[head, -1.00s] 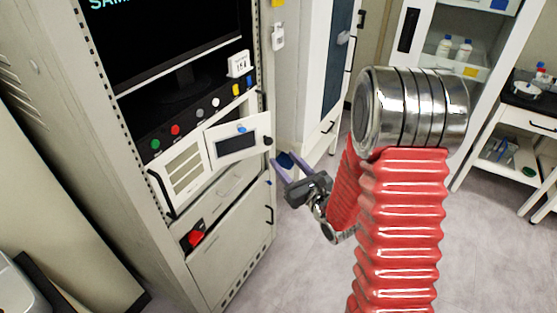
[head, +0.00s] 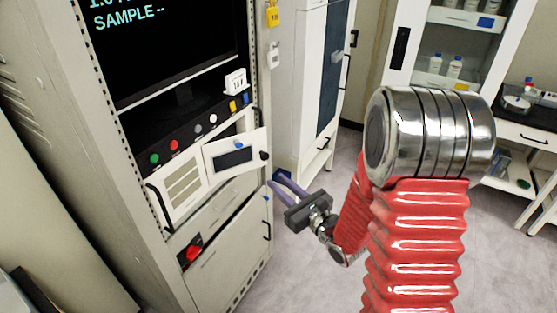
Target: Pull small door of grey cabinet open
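The grey cabinet (head: 225,225) stands at the left. Its small door (head: 236,153) is a white panel with a dark window, a blue knob (head: 239,145) and a black knob (head: 264,156) at its right edge. The door stands ajar, angled outward, with a dark gap above and behind it. My gripper (head: 275,179) is just right of and below the door, apart from it. Its two purple fingers are spread with nothing between them.
A louvred panel (head: 182,183) sits left of the door, with coloured buttons above and a red switch (head: 190,252) below. Floor (head: 300,260) is open at lower right.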

